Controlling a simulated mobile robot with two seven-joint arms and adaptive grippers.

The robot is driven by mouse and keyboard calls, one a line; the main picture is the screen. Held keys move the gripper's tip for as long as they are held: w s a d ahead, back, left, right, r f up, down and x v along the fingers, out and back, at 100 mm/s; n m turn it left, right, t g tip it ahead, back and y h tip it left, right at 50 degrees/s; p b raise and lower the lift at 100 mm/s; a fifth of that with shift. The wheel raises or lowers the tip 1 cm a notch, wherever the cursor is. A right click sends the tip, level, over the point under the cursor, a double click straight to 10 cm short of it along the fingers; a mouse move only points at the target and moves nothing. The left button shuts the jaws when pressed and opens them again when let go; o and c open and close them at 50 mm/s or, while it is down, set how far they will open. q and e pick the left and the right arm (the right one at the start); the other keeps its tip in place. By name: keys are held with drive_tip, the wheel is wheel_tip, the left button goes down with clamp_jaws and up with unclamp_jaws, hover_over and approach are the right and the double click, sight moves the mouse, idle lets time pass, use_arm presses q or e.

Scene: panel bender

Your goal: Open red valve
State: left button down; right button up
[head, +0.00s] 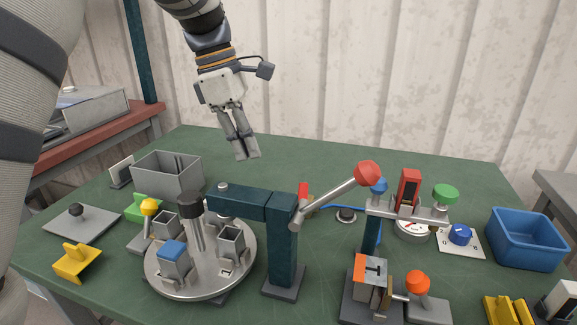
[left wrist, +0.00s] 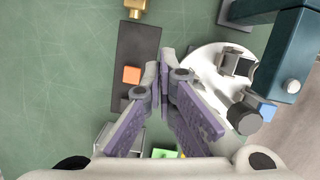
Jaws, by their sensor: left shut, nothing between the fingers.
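A small red handle (head: 303,190), which looks like the red valve, stands behind the teal press post in the head view. A blue hose runs to the right from it, and its lower part is hidden. A brass fitting (left wrist: 136,8), perhaps part of it, is at the top edge of the left wrist view. My left gripper (head: 247,157) is shut and empty, pointing down above the back of the table, up and left of the red handle. Its fingers (left wrist: 160,80) also show in the left wrist view. My right gripper is not in view.
The teal press (head: 283,245) with a red-knobbed lever (head: 368,173) stands in front of the red handle. A grey bin (head: 168,177) and a round turntable (head: 205,275) are to the left. A blue bin (head: 525,238) is at the right. The back table strip is clear.

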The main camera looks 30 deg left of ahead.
sight(303, 200)
use_arm(q)
drive_tip(key=x, duration=0.9)
drive_tip(key=shift+s+a+f, duration=0.1)
drive_tip(key=shift+s, duration=0.1)
drive_tip(key=d, duration=0.1)
drive_tip(key=w+d, duration=0.1)
drive_tip(key=d, duration=0.1)
drive_tip(key=shift+w+d, duration=0.3)
drive_tip(key=shift+w, duration=0.1)
drive_tip(key=shift+w, duration=0.1)
